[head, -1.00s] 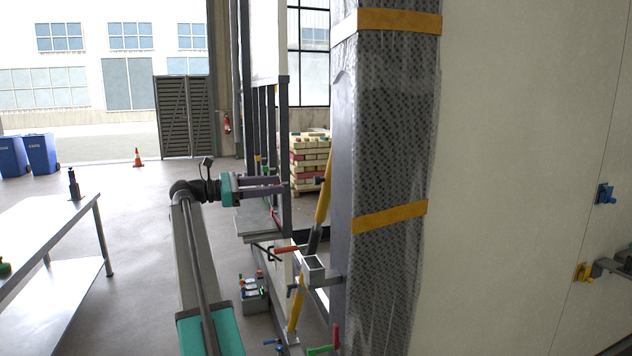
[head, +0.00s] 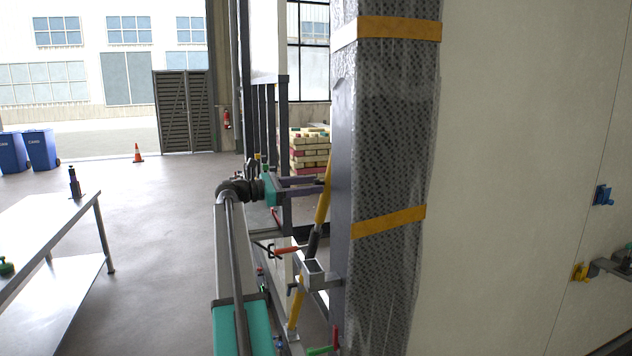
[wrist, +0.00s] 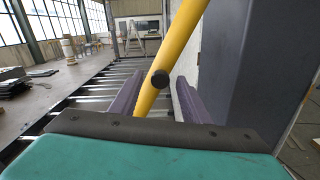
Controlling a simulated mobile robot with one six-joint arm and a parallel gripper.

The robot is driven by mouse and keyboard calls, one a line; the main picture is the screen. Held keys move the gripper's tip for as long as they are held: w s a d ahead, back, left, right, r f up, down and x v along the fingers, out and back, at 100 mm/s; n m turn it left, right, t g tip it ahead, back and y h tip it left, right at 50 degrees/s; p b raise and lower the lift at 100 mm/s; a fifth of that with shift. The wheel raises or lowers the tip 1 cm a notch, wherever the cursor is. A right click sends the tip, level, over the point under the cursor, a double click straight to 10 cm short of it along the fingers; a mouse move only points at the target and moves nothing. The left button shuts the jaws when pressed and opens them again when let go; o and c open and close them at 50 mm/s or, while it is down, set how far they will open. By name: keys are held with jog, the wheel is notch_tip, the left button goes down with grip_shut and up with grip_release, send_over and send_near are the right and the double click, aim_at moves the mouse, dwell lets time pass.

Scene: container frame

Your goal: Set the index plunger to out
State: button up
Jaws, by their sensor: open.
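The index plunger shows in the wrist view as a round black knob (wrist: 160,79) on the side of a slanted yellow tube (wrist: 178,45). The knob faces my camera and lies between the lines of my two purple fingers. My gripper (wrist: 155,92) is open, with nothing held. In the head view my gripper (head: 321,184) reaches right, its fingertips close to the yellow tube (head: 322,206). The knob cannot be made out there, at the fingertips. I cannot tell whether the plunger is in or out.
A wrapped grey column (head: 390,130) with orange straps stands just right of the tube. A red-handled clamp (head: 288,250) sits below my gripper. A steel bench (head: 45,225) stands at the left, with open floor between it and my arm. Blue bins (head: 40,150) are farther back.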

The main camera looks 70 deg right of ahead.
jog(key=shift+x, duration=0.8)
grip_shut()
jog(key=shift+p+v, duration=0.55)
jog(key=shift+v, duration=0.35)
jog(key=shift+d, duration=0.1)
grip_release()
jog(key=shift+w, duration=0.1)
